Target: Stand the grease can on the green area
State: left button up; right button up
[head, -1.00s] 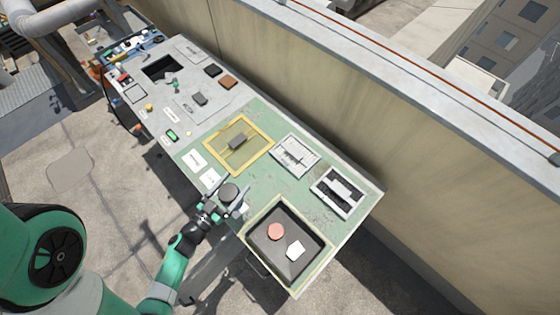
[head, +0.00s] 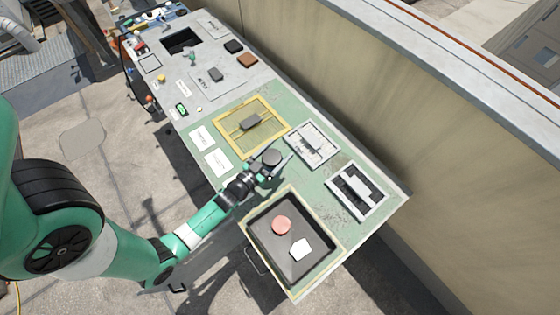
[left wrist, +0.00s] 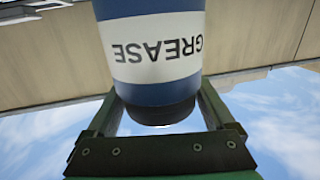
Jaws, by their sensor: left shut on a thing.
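The grease can (left wrist: 152,45) is a blue cylinder with a white band reading GREASE, upside down in the left wrist view. In the head view its dark round top (head: 271,157) shows from above, between the fingers. My left gripper (head: 268,168) is shut on the can over the green area (head: 311,183), the painted near part of the bench. The can looks roughly upright; whether its base touches the surface is hidden. My right gripper is not in view.
A yellow-framed panel (head: 232,128) and two grey framed units (head: 312,144) (head: 357,191) lie around the bare green. A wall (head: 430,130) runs behind.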

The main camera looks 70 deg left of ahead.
pick_arm(q)
jog(key=shift+w+a+f, duration=0.1)
jog(key=shift+w+f, duration=0.1)
jog(key=shift+w, duration=0.1)
jog(key=f+b, duration=0.1)
jog(key=f, duration=0.1)
jog(key=f+b, duration=0.1)
jog(key=shift+w+a+f+b, duration=0.15)
jog(key=shift+w+f+b, duration=0.2)
jog(key=shift+w, duration=0.05)
jog(key=shift+f, duration=0.2)
jog(key=shift+s+r, duration=0.1)
jog(key=shift+f, duration=0.2)
jog(key=o, duration=1.5)
